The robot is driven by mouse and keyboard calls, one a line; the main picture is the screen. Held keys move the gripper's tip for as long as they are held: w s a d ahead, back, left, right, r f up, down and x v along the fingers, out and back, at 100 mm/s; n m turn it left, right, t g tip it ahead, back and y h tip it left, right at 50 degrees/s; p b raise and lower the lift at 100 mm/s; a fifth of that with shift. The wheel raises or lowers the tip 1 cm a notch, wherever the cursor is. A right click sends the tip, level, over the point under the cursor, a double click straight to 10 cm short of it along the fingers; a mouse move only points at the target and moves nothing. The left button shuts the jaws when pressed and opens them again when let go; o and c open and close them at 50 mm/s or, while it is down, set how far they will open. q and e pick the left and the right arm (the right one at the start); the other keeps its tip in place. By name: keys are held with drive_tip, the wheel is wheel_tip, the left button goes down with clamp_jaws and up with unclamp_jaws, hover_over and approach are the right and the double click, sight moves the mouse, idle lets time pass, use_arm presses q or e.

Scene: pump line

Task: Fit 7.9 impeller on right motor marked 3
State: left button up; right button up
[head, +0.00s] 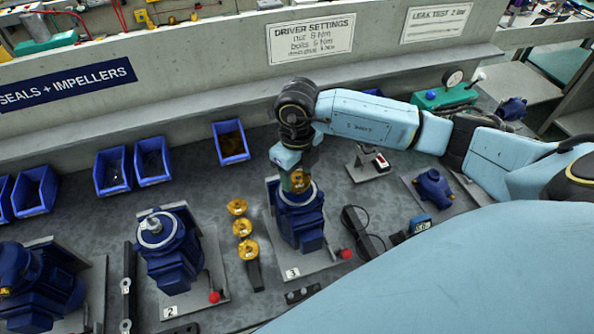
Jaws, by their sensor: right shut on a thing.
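The motor marked 3 (301,216) is dark blue and stands on a grey plate with a red knob, right of the other motors. My right gripper (295,178) points down over its top and is shut on a brass-coloured impeller (297,183). The impeller is at the motor's top end; I cannot tell whether it is seated on the shaft or just above it. The shaft is hidden. More brass impellers (242,228) stand in a row left of this motor; their size marks are too small to read. My left gripper is not in view.
The motor marked 2 (168,250) stands to the left with a pale part on top. Blue bins (231,142) line the back wall. A screwdriver-like tool (362,230), a blue meter (413,228) and a blue pump casing (433,187) lie to the right.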

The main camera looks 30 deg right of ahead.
drive_tip(key=shift+f, duration=0.2)
drive_tip(key=o, duration=1.5)
drive_tip(key=shift+o, duration=0.2)
drive_tip(key=shift+r, duration=0.1)
wheel_tip(320, 180, up, 9)
drive_tip(key=p, duration=0.5)
drive_tip(key=shift+p, duration=0.3)
drive_tip(key=shift+s, duration=0.1)
